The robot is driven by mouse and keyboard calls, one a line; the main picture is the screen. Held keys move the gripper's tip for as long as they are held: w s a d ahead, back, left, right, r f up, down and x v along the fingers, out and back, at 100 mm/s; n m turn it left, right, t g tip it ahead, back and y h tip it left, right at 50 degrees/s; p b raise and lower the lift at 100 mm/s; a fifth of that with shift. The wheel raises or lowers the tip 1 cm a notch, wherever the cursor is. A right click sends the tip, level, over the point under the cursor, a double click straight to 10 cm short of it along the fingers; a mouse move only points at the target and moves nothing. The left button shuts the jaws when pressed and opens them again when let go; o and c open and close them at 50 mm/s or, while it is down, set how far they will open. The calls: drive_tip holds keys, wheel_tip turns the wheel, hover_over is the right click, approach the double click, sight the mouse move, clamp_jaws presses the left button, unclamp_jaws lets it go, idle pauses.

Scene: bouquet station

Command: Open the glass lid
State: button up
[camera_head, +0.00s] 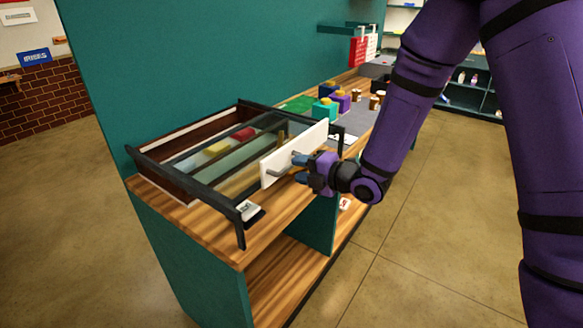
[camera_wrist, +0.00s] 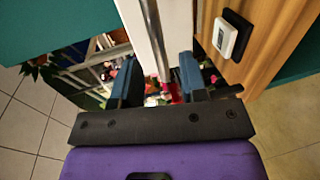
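The glass lid (camera_head: 240,158) is a clear pane in a dark-framed wooden case on the counter, in the head view. A white front panel (camera_head: 312,142) with a grey bar handle (camera_head: 280,173) stands at its right side. My gripper (camera_head: 300,167) is at this panel, with its blue fingers apart beside the handle. In the wrist view the fingers (camera_wrist: 158,80) are spread, with the white panel (camera_wrist: 136,22) and the metal handle bar (camera_wrist: 153,35) running toward the gap between them. I cannot tell whether either finger touches the bar.
The case's dark frame (camera_head: 186,182) has raised rails and a front post. A small black-and-white box (camera_head: 250,211) sits at the counter's near corner, also in the wrist view (camera_wrist: 231,36). Colored blocks (camera_head: 325,110) stand behind the panel. Open floor (camera_head: 430,240) lies to the right.

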drive_tip(key=v, duration=0.7)
drive_tip(key=s+d+r+m+t+h, duration=0.1)
drive_tip(key=s+d+r+m+h, duration=0.2)
drive_tip(key=d+r+m+h, duration=0.9)
drive_tip(key=s+d+r+m+g, duration=0.1)
drive_tip(key=s+d+r+m, duration=0.1)
drive_tip(key=s+m, duration=0.3)
drive_tip(key=s+d+r+m+g, duration=0.2)
drive_tip(key=s+m, duration=0.4)
drive_tip(key=s, duration=0.4)
drive_tip(key=s+d+r+m+g, duration=0.2)
drive_tip(key=s+d+r+m, duration=0.1)
drive_tip(key=s, duration=0.5)
drive_tip(key=shift+d+r+m, duration=0.3)
drive_tip(key=shift+r+m, duration=0.45)
drive_tip(key=shift+m, duration=0.45)
